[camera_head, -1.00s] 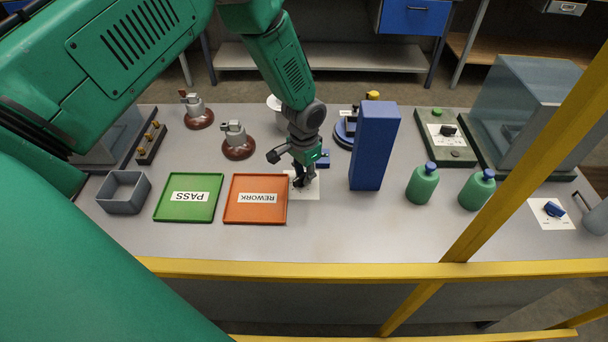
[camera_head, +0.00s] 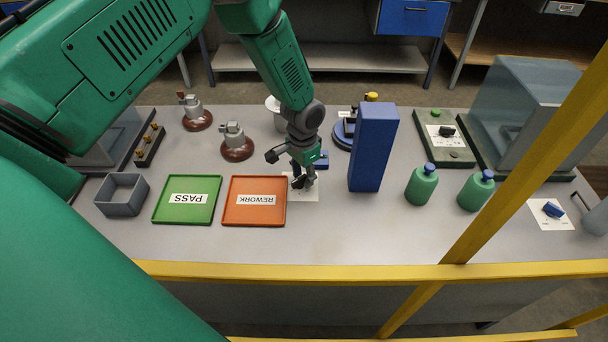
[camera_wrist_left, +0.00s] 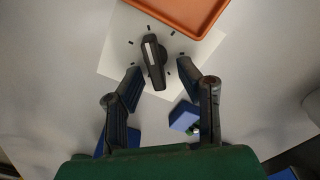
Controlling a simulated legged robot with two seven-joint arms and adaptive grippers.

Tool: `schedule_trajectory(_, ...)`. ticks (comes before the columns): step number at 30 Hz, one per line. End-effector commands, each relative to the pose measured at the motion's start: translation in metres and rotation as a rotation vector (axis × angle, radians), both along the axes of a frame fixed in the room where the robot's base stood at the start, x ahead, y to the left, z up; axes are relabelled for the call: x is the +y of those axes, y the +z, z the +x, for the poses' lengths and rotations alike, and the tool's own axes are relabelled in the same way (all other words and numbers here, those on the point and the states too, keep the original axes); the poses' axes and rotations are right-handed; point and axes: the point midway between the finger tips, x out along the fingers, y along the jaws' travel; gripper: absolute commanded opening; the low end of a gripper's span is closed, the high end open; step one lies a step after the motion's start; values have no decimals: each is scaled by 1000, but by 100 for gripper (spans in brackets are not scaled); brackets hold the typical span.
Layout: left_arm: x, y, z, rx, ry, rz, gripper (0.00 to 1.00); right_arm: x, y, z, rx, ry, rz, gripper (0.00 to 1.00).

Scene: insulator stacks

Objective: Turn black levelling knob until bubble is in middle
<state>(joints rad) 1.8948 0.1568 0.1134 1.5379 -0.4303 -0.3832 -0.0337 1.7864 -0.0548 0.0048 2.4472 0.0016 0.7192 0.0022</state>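The black knob (camera_wrist_left: 154,62) with a white stripe stands on a white card (camera_wrist_left: 118,62) with black tick marks, seen in the left wrist view. My left gripper (camera_wrist_left: 160,80) is open. Its two fingertips are on either side of the knob's near end, with visible gaps. In the head view, my left gripper (camera_head: 303,182) points down over the card (camera_head: 309,193) and mostly hides the knob. A small blue block (camera_wrist_left: 184,116) with a green part lies beside the right finger; it also shows in the head view (camera_head: 321,160). I cannot make out a bubble.
The orange REWORK tray (camera_head: 255,215) is left of the card, with the green PASS tray (camera_head: 187,212) beyond it. A tall blue block (camera_head: 373,148) stands close on the right. Green bottles (camera_head: 421,186) stand farther right. A yellow rail (camera_head: 330,270) crosses the front.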

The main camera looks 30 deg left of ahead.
Motion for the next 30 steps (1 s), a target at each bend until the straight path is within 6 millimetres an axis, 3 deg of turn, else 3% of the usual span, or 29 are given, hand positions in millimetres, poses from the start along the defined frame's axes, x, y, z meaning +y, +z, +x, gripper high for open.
schedule_trajectory(5, 0, 23, 1, -3, 0, 0, 31, 0, 0, -1, 2, 0, 0, 0)
schedule_trajectory(12, 0, 74, 2, -4, 0, 0, 31, 0, 0, -1, 1, 0, 0, 0)
schedule_trajectory(18, 1, 106, 3, -3, -1, -1, 31, 0, 0, -1, 2, 0, 0, 0)
schedule_trajectory(30, 1, 117, 3, -1, 0, -1, 31, 0, 0, -1, 2, 0, 0, 0)
